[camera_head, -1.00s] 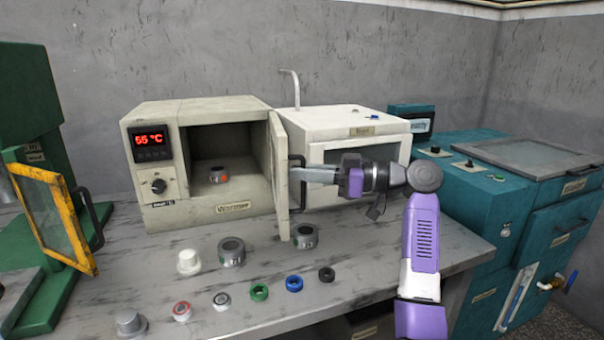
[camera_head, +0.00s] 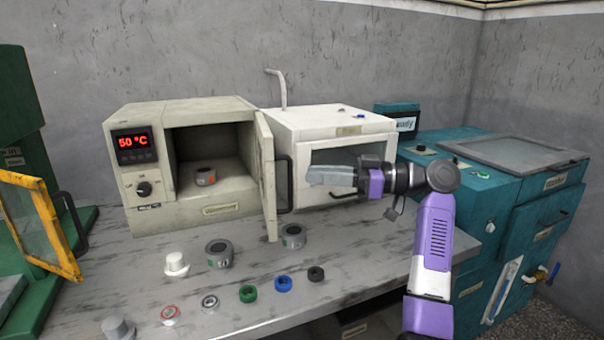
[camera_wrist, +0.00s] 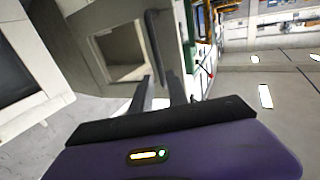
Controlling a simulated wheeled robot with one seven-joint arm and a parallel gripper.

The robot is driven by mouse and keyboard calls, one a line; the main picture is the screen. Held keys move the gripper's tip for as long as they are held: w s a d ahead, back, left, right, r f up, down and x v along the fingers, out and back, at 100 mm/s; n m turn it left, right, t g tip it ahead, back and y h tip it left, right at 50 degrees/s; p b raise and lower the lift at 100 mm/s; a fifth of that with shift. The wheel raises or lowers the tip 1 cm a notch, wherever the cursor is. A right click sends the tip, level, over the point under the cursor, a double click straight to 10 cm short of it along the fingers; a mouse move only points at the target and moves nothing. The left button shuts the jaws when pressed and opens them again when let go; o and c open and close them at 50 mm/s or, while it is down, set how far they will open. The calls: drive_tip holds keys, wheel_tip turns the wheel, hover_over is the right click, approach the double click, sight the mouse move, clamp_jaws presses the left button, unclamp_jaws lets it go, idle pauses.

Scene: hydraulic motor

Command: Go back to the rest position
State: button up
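My gripper (camera_head: 312,176) hangs empty in front of the white cabinet in the head view, pointing left. It is a little right of the black handle (camera_head: 283,186) on the open oven door (camera_head: 266,178) and apart from it. In the wrist view its two dark fingers (camera_wrist: 160,80) stand apart with a clear gap between them. The beige oven (camera_head: 205,215) has its door swung wide open. The red display (camera_head: 135,141) reads 50 °C.
On the bench (camera_head: 110,265) stand a white knob-like part (camera_head: 176,264), two grey rings and several small coloured rings. A white cabinet (camera_head: 300,128) is behind my gripper. A teal machine (camera_head: 480,200) stands at right, a green one with a yellow-framed door (camera_head: 45,225) at left.

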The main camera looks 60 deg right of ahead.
drive_tip(key=shift+s+d, duration=0.3)
drive_tip(key=shift+s, duration=0.3)
